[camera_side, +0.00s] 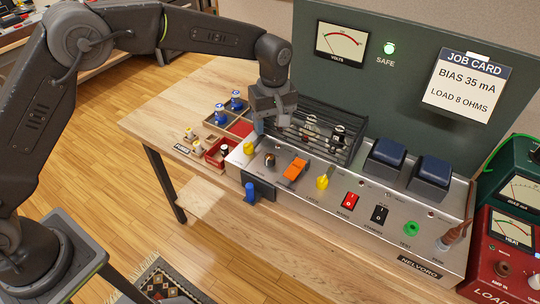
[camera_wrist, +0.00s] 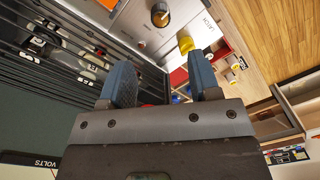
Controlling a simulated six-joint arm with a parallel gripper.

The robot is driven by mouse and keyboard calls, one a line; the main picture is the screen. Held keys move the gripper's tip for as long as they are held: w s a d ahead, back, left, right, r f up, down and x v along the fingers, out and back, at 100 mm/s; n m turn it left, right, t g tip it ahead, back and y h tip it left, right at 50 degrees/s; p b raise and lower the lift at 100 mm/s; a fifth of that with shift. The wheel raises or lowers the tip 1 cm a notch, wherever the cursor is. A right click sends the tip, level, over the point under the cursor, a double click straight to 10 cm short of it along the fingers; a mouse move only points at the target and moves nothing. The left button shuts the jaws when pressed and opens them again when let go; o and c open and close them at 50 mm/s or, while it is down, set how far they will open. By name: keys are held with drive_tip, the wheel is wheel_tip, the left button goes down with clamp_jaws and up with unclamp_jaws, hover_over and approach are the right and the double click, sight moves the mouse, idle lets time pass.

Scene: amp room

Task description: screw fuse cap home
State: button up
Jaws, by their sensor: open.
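I cannot tell for sure which part is the fuse cap. A dark round knob with a copper-coloured top (camera_side: 269,159) stands on the silver amp panel (camera_side: 400,222); it also shows in the wrist view (camera_wrist: 160,14). A yellow knob (camera_side: 249,146) stands to its left, near the panel's left end, and shows in the wrist view (camera_wrist: 186,44). My gripper (camera_side: 262,126) hangs over the panel's left end, just behind these knobs. In the wrist view its two blue fingers (camera_wrist: 162,85) are apart, with nothing visibly held between them.
A black wire cage (camera_side: 318,130) over tubes stands right beside my gripper. A red bin (camera_side: 216,153) and wooden tray (camera_side: 240,128) with blue-topped parts lie to the left, near pale fuses (camera_side: 190,135). An orange switch (camera_side: 296,169) and second yellow knob (camera_side: 322,182) stand farther right.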

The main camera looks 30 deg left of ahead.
sight(270, 157)
wheel_tip(270, 157, down, 12)
drive_tip(key=shift+s+a+r, duration=0.15)
drive_tip(key=shift+r, duration=0.05)
drive_tip(key=c, duration=0.9)
drive_tip(key=shift+c, duration=0.2)
